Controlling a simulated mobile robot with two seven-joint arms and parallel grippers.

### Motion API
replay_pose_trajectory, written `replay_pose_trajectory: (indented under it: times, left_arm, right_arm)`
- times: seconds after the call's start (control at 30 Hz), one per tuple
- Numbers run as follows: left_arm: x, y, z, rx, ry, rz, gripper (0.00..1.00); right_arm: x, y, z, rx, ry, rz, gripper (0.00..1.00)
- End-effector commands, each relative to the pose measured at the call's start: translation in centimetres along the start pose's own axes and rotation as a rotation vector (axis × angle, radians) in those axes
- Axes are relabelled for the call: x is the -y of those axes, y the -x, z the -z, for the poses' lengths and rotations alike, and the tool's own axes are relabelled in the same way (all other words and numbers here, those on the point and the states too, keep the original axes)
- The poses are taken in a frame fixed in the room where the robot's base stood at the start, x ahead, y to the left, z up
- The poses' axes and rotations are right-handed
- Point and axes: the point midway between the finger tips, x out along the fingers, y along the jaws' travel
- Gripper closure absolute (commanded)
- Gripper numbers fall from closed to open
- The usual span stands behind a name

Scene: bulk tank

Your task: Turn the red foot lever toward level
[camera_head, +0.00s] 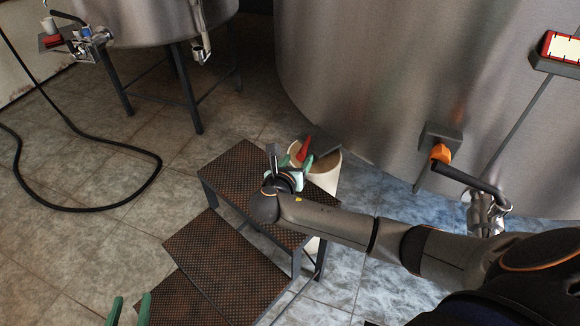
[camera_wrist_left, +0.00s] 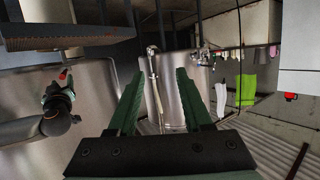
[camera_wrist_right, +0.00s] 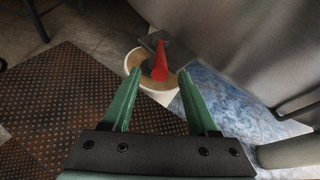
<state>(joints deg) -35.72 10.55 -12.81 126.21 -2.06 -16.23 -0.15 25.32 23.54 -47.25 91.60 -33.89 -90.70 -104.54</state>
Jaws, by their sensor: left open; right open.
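The red foot lever (camera_head: 304,150) is a tapered red piece that stands steeply up from level beside the large steel tank. It shows between the fingers in the right wrist view (camera_wrist_right: 160,62), in front of a dark grey plate (camera_wrist_right: 178,54) and over a round pale tub (camera_wrist_right: 135,72). My right gripper (camera_head: 297,162) is open, its fingertips pointing at the lever with a gap visible in the right wrist view. The lever's lower end is partly hidden. My left gripper (camera_head: 130,308) is open and empty at the bottom left, far from the lever.
Rusty perforated steps (camera_head: 245,170) stand under my right forearm. The large steel tank (camera_head: 370,70) rises behind the lever. An orange-handled valve (camera_head: 440,153) juts from the tank at the right. A black hose (camera_head: 100,208) lies on the otherwise open tiled floor at the left.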

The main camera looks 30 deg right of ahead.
Motion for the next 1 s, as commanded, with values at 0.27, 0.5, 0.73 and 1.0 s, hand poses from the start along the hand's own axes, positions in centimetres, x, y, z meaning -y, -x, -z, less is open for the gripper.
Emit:
replay_pose_trajectory:
  times: [0.27, 0.5, 0.73, 1.0]
  left_arm:
    - [-1.4, 1.3, -6.4, 0.257, 0.073, -0.022, 0.50]
    - [-2.4, 2.6, -9.8, 0.401, 0.114, -0.039, 0.50]
    - [-2.7, 3.1, -10.8, 0.441, 0.125, -0.045, 0.50]
    - [-2.7, 3.1, -10.8, 0.440, 0.125, -0.045, 0.50]
  right_arm:
    - [0.0, 3.4, -0.1, -0.001, 0.000, -0.003, 0.41]
    - [0.0, 5.7, 0.0, -0.001, 0.001, -0.001, 0.41]
    - [0.0, 6.3, 0.1, -0.001, 0.001, -0.001, 0.41]
    - [0.0, 6.3, 0.1, -0.001, 0.001, 0.000, 0.41]
